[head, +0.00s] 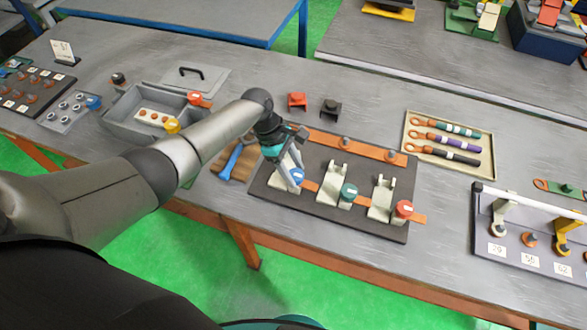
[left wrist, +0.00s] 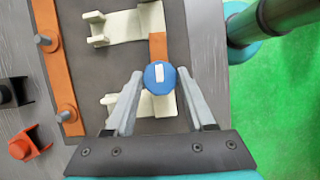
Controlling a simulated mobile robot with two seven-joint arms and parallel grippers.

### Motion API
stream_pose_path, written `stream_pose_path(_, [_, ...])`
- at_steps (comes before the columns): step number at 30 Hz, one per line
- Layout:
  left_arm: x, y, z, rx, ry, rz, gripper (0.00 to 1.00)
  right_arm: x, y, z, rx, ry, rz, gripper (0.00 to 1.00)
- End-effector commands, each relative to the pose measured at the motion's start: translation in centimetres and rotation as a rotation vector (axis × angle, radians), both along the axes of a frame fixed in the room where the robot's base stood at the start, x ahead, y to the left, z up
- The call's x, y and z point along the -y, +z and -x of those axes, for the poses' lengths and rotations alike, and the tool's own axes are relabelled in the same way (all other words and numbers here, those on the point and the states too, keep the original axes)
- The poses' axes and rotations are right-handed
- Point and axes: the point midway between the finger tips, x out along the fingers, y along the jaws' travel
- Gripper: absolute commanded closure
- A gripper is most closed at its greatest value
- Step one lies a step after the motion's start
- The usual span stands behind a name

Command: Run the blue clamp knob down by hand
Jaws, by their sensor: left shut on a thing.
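The blue clamp knob (head: 298,175) sits on the leftmost cream clamp (head: 282,183) of the dark fixture board (head: 320,205). In the left wrist view the blue knob (left wrist: 159,75) is round with a white mark on top. My left gripper (head: 294,181) reaches down over it from the left. In the left wrist view the fingers of my left gripper (left wrist: 160,78) stand on both sides of the knob and are shut on it. The clamp body is partly hidden under the fingers. My right gripper is not in view.
A green knob (head: 349,192) and a red knob (head: 404,209) are on the neighbouring clamps. A copper bar (head: 360,148) with bolts runs behind them. A blue-handled tool (head: 232,158) lies left of the board. A tray (head: 407,157) of wrapped bars is at right.

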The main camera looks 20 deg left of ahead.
Motion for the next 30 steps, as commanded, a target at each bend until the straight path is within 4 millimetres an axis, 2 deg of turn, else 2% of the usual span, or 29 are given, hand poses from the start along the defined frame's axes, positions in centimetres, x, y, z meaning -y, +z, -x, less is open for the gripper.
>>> stream_pose_path(1, [0.0, 0.0, 0.0, 0.0, 0.0, 0.0, 0.86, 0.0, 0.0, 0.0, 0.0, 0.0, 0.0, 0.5])
stream_pose_path(5, [0.0, 0.0, 0.0, 0.0, 0.0, 0.0, 1.0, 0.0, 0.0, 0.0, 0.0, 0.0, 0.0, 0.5])
stream_pose_path(17, [0.1, -0.1, -0.1, -0.002, -0.077, 0.002, 1.0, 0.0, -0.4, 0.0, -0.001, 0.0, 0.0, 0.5])
stream_pose_path(30, [0.2, -0.1, -0.3, -0.002, -0.441, 0.002, 1.0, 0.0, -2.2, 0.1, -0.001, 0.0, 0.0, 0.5])
